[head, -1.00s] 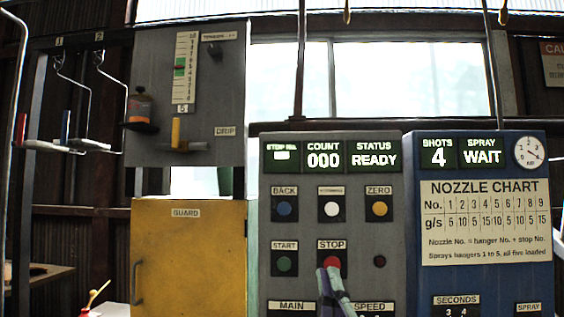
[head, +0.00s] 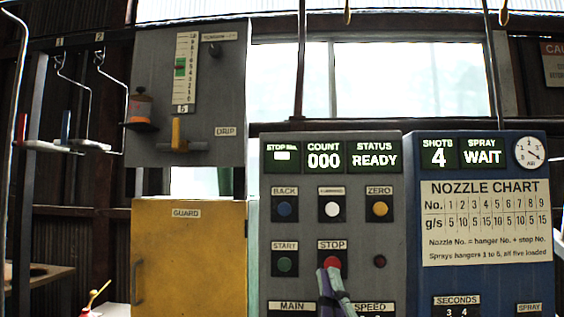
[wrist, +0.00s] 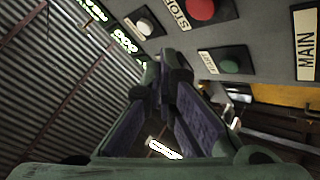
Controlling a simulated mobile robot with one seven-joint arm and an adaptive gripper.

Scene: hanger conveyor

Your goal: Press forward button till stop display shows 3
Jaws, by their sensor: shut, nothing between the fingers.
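The forward button (head: 331,209) is a white round button in the panel's top row, between the blue back button (head: 285,209) and the yellow zero button (head: 379,209). Its label is blurred. The stop display (head: 282,155) shows a pale block with no legible digit. My gripper (head: 332,274) is shut and empty, just below the red stop button (head: 332,263) in the picture and overlapping its lower edge; contact cannot be told. In the wrist view my gripper (wrist: 172,62) points past the panel, with the forward button (wrist: 145,26) and the stop button (wrist: 200,8) beyond.
The count display (head: 323,156) reads 000 and the status display (head: 374,155) reads READY. A green start button (head: 284,264) is left of the stop button. A blue spray panel (head: 480,284) stands right, a yellow guard (head: 188,255) left. Hangers (head: 92,100) hang at far left.

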